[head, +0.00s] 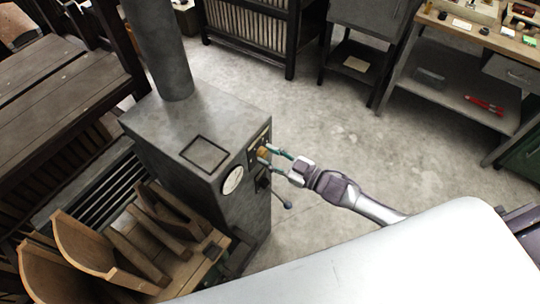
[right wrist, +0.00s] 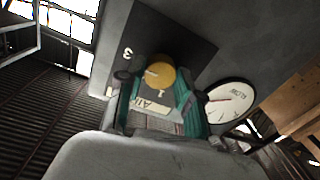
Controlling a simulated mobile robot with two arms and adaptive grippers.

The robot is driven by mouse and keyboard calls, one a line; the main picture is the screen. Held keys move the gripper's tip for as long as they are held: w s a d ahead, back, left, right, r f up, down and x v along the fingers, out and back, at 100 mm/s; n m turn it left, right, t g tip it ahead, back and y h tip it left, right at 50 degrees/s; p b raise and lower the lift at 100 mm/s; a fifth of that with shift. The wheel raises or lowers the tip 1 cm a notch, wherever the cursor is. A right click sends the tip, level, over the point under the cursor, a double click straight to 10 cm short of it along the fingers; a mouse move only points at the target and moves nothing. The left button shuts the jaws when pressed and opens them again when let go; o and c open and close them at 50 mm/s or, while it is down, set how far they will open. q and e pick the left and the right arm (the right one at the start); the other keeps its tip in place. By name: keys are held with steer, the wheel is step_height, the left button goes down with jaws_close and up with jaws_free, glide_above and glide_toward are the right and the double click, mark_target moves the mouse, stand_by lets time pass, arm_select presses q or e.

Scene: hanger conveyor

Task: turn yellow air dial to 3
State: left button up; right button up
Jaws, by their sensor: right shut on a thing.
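The yellow air dial (right wrist: 160,70) sits on a dark plate on the side of the grey furnace cabinet (head: 190,118). It also shows small in the head view (head: 263,154). A pale pointer mark on the dial points to the left in the right wrist view. A "3" is printed on the plate at upper left, a "1" just below the dial, and an "AIR" label lies under it. My right gripper (head: 270,156) is shut on the dial, with one green-tipped finger on each side. My left gripper is not in view.
A round white gauge (right wrist: 231,100) sits beside the dial, and a small lever (head: 284,203) projects below. Curved wooden pieces (head: 90,250) stand at the lower left. A workbench (head: 470,40) is at upper right. The concrete floor (head: 350,130) between is clear.

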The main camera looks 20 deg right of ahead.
steer(key=o, duration=1.2)
steer(key=shift+c, duration=0.2)
steer(key=shift+s+d, duration=0.15)
steer(key=v, duration=1.1)
steer(key=shift+s+d, duration=0.25)
steer(key=shift+f, duration=0.1)
